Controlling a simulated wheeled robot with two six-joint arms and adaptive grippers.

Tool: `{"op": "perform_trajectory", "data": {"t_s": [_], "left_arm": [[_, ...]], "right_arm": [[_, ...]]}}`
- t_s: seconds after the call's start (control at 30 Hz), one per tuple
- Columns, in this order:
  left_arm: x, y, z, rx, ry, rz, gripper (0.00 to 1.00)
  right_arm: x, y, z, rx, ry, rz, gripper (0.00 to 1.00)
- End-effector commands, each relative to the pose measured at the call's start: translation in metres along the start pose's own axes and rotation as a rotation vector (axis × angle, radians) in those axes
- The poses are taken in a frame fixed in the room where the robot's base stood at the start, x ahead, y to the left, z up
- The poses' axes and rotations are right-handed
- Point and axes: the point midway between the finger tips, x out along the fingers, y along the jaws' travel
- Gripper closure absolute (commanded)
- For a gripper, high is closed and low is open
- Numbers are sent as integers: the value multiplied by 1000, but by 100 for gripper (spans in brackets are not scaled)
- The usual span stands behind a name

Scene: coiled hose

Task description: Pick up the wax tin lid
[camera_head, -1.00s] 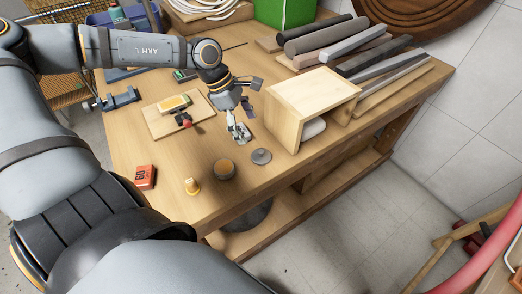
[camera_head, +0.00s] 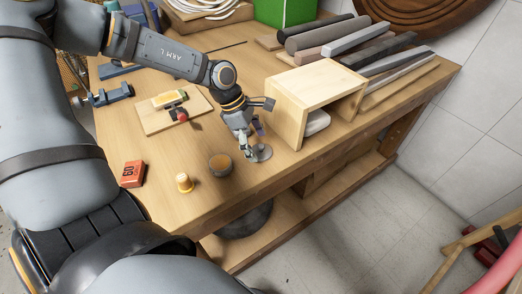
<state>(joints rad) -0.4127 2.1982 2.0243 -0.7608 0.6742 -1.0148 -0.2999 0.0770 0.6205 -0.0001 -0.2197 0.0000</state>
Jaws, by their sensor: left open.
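The wax tin lid (camera_head: 264,154) is a small flat grey disc lying on the workbench (camera_head: 205,222) near its front edge. The open wax tin (camera_head: 221,166), round with a brownish top, stands just left of it. My left gripper (camera_head: 250,149) is open and points down at the lid's left side, hiding part of it. I cannot tell whether its fingers touch the lid. My right gripper is not in view.
A wooden open-fronted box (camera_head: 311,83) with a pale object inside stands right behind the lid. An orange-capped small bottle (camera_head: 184,182) and a red box (camera_head: 132,174) lie to the left. A board with a yellow block (camera_head: 168,97) is further back.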

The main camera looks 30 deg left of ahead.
Motion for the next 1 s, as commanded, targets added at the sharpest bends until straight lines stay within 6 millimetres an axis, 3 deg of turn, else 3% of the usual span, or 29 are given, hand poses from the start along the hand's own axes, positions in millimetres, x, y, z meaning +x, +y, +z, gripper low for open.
{"op": "perform_trajectory", "data": {"t_s": [0.27,0.67,1.0], "left_arm": [[8,0,0,0,0,1,15],[8,0,0,-1,0,1,65],[7,0,0,-1,0,0,66]], "right_arm": [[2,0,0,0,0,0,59],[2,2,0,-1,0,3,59],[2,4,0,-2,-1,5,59]]}}
